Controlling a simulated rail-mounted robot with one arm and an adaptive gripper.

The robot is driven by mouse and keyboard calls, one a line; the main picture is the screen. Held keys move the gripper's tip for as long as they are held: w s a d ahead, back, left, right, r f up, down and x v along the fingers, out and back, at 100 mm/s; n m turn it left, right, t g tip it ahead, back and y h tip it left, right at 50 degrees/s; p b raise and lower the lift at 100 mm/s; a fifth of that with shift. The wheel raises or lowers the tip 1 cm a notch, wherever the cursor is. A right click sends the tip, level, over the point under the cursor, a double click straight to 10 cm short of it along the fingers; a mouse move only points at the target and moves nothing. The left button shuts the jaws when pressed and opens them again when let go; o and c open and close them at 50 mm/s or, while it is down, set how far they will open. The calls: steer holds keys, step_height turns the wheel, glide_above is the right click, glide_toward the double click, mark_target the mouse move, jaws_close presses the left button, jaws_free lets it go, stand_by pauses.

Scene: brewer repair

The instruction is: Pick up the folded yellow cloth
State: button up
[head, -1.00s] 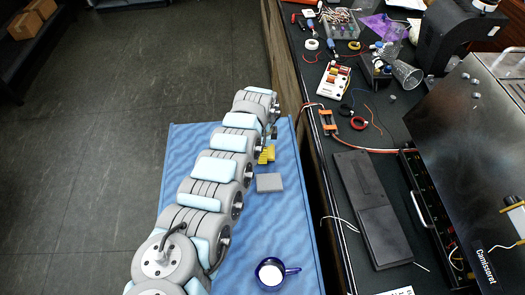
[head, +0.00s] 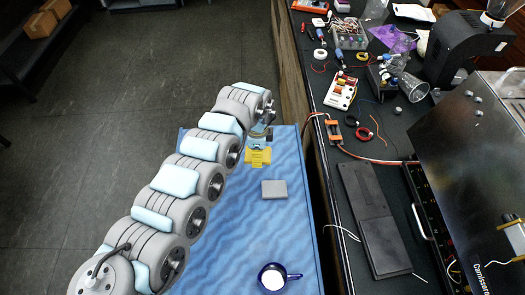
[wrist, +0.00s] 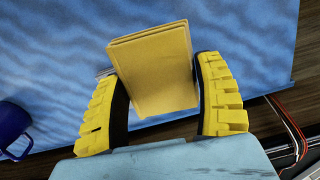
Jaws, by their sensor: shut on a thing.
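The folded yellow cloth (wrist: 158,70) is a flat, layered yellow rectangle in the wrist view. It stands between the two yellow ridged fingers of my gripper (wrist: 161,66), which is shut on it. At that size I cannot separate cloth from fingers. The cloth appears held above the surface, but its exact height is unclear.
A grey block (head: 274,189) lies on the blue cover near my gripper. A dark blue mug (head: 272,277) stands at the near end; it also shows in the wrist view (wrist: 12,128). The black bench (head: 335,205) on the right holds tools, wires and a brewer.

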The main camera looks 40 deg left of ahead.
mark_target(248, 161)
steer(key=shift+s+a+r+p, duration=0.1)
steer(key=shift+s+r+p, duration=0.45)
steer(key=shift+s, duration=0.3)
steer(key=shift+s+r+p, duration=0.2)
steer(key=shift+s+p, duration=0.15)
steer(key=shift+p, duration=0.5)
steer(key=shift+d+r+p, duration=0.15)
steer(key=shift+d+p, duration=0.05)
steer(key=shift+p, duration=0.25)
steer(key=s+p, duration=0.2)
steer(key=p, duration=0.1)
steer(key=shift+a+r+p, duration=0.15)
steer(key=shift+r+p, duration=0.15)
steer(key=shift+r, duration=0.1)
steer(key=shift+s+r+p, duration=0.2)
steer(key=shift+s+p, duration=0.5)
steer(key=shift+p, duration=0.05)
steer(key=shift+s+r+p, duration=0.2)
steer(key=shift+s+p, duration=0.5)
steer(key=shift+p, duration=0.05)
steer(key=shift+s+r+p, duration=0.2)
steer(key=shift+s+p, duration=0.5)
steer(key=shift+p, duration=0.05)
